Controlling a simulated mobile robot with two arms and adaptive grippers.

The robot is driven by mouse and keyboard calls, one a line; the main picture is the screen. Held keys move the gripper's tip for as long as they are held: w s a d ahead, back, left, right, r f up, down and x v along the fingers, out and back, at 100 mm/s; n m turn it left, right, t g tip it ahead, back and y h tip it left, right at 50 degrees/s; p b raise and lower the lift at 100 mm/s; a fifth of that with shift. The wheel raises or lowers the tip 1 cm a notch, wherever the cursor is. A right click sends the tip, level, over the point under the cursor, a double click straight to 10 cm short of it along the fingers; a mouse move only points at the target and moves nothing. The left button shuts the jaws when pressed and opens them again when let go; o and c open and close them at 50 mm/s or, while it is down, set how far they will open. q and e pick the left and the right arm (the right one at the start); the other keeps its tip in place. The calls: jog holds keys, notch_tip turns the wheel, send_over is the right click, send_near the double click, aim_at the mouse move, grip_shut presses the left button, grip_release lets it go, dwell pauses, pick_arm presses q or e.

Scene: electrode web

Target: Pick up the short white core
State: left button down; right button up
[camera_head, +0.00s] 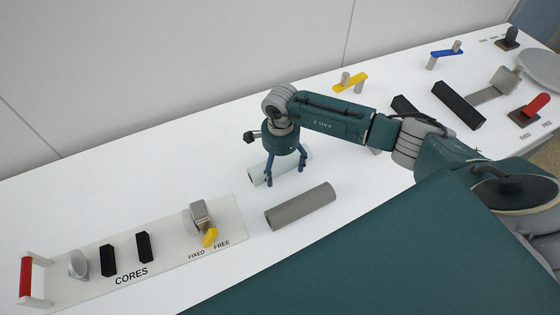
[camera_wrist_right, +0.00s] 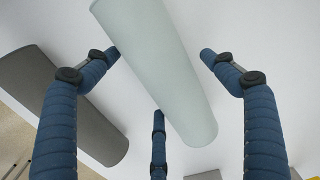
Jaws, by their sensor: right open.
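The short white core (camera_head: 258,176) is a pale cylinder lying on the white table in the head view, partly hidden by my right gripper. My right gripper (camera_head: 285,181) points down over it with its blue fingers spread on either side. In the right wrist view the white core (camera_wrist_right: 160,65) lies between the open fingers of the right gripper (camera_wrist_right: 160,85). I see a gap between the fingers and the core at the right side; contact at the left fingertip is unclear. My left gripper is not in view.
A grey core (camera_head: 300,206) lies close in front of the white one and shows at left in the wrist view (camera_wrist_right: 50,105). A tray labelled CORES (camera_head: 175,256) with a red handle stands at lower left. Yellow (camera_head: 350,82) and blue (camera_head: 446,53) levers stand farther back.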

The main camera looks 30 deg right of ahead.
jog(key=shift+f, duration=0.15)
jog(key=shift+c, duration=0.6)
jog(key=c, duration=1.3)
jog(key=shift+w, duration=0.1)
